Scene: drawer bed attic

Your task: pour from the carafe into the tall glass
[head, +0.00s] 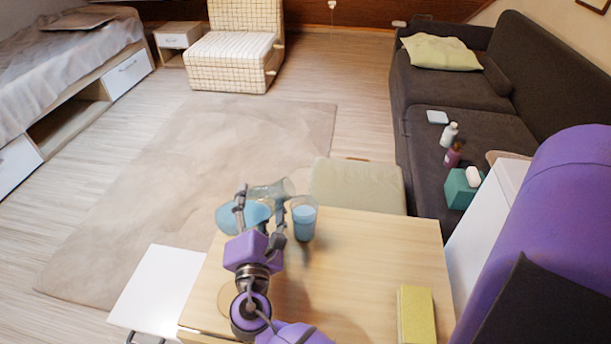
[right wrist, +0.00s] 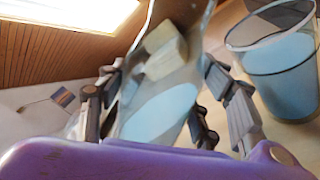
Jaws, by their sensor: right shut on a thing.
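The tall glass (head: 304,220) stands upright on the wooden table and holds blue liquid to well up its side. The carafe (head: 268,189) is clear glass with blue liquid inside, tilted with its mouth toward the glass. My right gripper (head: 259,207) is shut around the carafe, just left of the glass. In the right wrist view the carafe (right wrist: 160,105) sits between the fingers, and the glass (right wrist: 285,78) is close on the right. No falling stream can be made out. Fingers hide part of the carafe. My left gripper is not in view.
The wooden table (head: 375,255) is clear right of the glass, except for a yellow block (head: 416,314) near the front. A light stool (head: 357,186) stands behind the table. A dark sofa (head: 455,105) with bottles and a teal box (head: 461,188) is at the right.

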